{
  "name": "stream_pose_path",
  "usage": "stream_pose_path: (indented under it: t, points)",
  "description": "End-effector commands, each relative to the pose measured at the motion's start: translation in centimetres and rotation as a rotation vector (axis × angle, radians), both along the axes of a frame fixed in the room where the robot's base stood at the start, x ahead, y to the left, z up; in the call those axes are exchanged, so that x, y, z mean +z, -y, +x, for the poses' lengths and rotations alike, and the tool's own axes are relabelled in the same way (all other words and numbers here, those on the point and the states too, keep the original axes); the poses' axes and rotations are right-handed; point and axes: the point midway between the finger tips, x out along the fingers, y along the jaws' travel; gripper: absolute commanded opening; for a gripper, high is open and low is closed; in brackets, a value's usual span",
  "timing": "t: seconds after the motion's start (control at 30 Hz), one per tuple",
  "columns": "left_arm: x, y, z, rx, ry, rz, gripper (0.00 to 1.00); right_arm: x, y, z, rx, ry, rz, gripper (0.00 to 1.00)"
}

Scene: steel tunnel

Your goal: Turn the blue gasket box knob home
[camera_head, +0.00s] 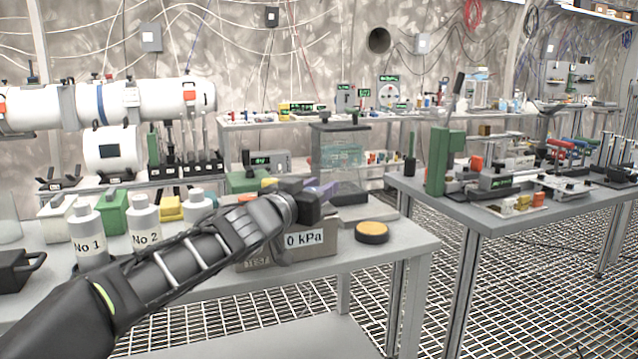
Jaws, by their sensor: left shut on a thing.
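My left arm comes in from the lower left, and my left gripper (312,203) is over the near table, at the top of a grey box with a "0 kPa" label (304,239). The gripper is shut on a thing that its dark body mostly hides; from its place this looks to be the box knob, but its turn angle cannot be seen. A blue-purple part (324,190) shows just behind the jaws. The arm covers much of the box's left and top. My right gripper is out of view.
Bottles marked No 1 (88,238) and No 2 (145,222) stand left of the box, close to my forearm. A round yellow-topped black pad (372,231) lies right of it. A clear-walled case (342,152) stands behind. A second table (480,216) is at right.

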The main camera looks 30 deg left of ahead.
Motion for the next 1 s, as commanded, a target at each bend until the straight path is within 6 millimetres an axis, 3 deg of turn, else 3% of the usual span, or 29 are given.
stream_pose_path:
  t: [0.13, 0.17, 0.4, 0.77, 1.0]
  points:
    - [-0.4, 0.2, 0.1, -0.002, -0.007, -0.001, 0.0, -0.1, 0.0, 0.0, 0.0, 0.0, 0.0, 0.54]
    - [-0.4, 0.2, 0.1, -0.002, -0.007, -0.001, 0.33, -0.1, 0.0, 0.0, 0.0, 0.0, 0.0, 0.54]
    - [-0.2, 0.1, 0.0, 0.0, -0.004, -0.001, 0.53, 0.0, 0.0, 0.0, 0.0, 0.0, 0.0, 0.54]
    - [-0.1, 0.0, -0.3, 0.001, -0.002, -0.002, 0.54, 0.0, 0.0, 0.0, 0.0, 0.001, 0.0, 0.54]
    - [0.1, 0.2, -3.2, 0.002, 0.0, -0.003, 0.54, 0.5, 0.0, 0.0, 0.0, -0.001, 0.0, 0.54]
